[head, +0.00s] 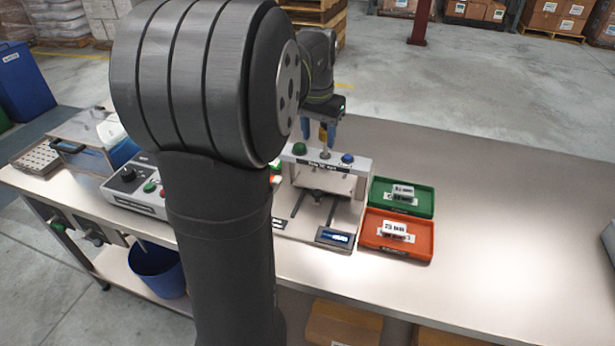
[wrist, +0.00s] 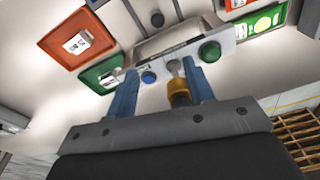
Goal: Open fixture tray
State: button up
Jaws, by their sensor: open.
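The fixture (head: 360,166) stands on the bench, a pale frame with a labelled top bar, a green button and a blue button. Its base plate (head: 345,222) has two dark slots and a small blue display. I cannot tell which part is its tray. A knob with a gold-yellow part (wrist: 178,92) rises from the top bar between the buttons. My gripper (head: 322,126) is above the bar, pointing down. Its blue fingers are apart (wrist: 158,92) in the wrist view, with the gold part between them, closer to the right finger; contact is unclear.
A green tray (head: 428,204) and an orange tray (head: 424,248), each with a labelled block, sit right of the fixture. A control box (head: 150,206) and a metal box (head: 93,163) stand left.

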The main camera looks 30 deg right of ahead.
aim_at(317, 192)
jog(key=shift+m+g+y, duration=0.4)
jog(key=shift+g+y, duration=0.1)
jog(key=f, duration=1.8)
jog(key=shift+w+d, duration=0.35)
jog(key=shift+w, duration=0.05)
grip_shut()
